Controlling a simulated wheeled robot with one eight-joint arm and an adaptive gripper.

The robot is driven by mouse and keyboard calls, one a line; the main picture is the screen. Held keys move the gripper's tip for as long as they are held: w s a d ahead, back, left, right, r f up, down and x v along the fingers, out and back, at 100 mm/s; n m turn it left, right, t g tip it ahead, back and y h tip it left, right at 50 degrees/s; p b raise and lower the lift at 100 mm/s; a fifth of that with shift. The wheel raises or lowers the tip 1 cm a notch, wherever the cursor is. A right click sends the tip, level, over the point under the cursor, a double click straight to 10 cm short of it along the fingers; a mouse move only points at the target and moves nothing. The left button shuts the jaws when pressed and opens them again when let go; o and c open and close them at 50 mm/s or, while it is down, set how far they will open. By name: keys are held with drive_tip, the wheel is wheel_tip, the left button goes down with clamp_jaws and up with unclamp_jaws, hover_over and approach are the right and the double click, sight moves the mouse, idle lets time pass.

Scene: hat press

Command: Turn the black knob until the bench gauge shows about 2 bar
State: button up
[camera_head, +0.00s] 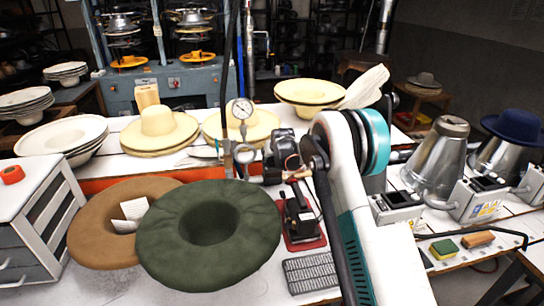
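The bench gauge (241,109) is a small round white dial on a thin stem above the bench, left of my arm. Its needle and scale are too small to read. Metal fittings (245,153) sit below the dial. The black knob cannot be told apart from the dark parts right of these fittings. My white arm with a teal ring reaches in from the lower right. Dark parts that appear to be my gripper (284,148) show just left of the arm. The fingers are not clear, and I cannot tell whether they touch anything.
A green felt hat (209,235) and a brown hat (95,225) lie at the front left. Cream hats (160,130) stand behind. A black device on a red base (301,218) stands near the arm. Metal cones (437,158) and control boxes (474,199) stand right.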

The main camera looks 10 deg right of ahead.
drive_tip(key=shift+m+h, duration=0.3)
drive_tip(key=o, duration=1.1)
drive_tip(key=shift+s, duration=0.1)
drive_tip(key=v, duration=1.1)
drive_tip(key=shift+s+r, duration=0.25)
drive_tip(key=shift+r, duration=0.05)
drive_tip(key=shift+r, duration=0.1)
